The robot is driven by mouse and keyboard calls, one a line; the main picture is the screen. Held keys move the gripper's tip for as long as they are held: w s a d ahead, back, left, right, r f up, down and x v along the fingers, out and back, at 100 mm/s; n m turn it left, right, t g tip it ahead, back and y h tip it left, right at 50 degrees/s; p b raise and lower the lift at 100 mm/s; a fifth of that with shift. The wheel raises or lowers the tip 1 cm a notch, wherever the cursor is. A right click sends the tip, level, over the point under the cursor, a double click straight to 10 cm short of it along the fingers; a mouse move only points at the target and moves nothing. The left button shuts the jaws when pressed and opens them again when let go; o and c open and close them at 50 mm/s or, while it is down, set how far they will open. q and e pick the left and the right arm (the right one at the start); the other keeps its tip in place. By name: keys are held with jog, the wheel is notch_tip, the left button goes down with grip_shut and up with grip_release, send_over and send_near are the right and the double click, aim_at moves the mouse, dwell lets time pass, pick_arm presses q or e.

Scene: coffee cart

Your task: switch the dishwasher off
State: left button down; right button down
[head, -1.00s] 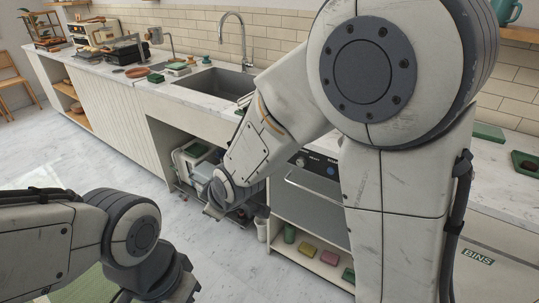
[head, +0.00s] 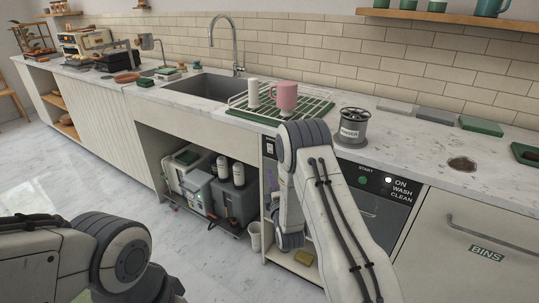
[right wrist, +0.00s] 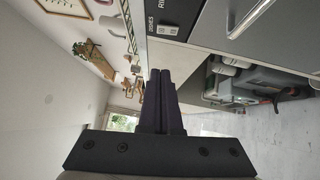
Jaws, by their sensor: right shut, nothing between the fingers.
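The dishwasher's dark front panel (head: 398,190) is right of my right arm in the head view. It carries a green START button (head: 362,180) and a white lamp (head: 388,180) beside the word ON. A small dark switch plate (head: 269,147) shows at the left edge of the front. In the right wrist view, a pale rocker switch (right wrist: 167,30) sits on the panel near the label DISHES. My right gripper (right wrist: 160,73) is shut and empty, its tips below that switch in the picture and apparently apart from it. My left gripper is out of view.
A dish rack (head: 315,110) with a pink mug (head: 284,97) stands on the counter, left of a metal tin (head: 352,128). Under the sink is an open bay with a grey machine (head: 233,205). The floor (head: 165,240) in front is clear.

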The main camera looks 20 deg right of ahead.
send_near(267, 146)
jog(key=w+a, duration=0.2)
jog(key=w, duration=0.1)
jog(key=w+d, duration=0.1)
jog(key=w+d+p, duration=0.1)
jog(key=shift+w+d+r, duration=0.3)
jog(key=shift+w+d, duration=0.1)
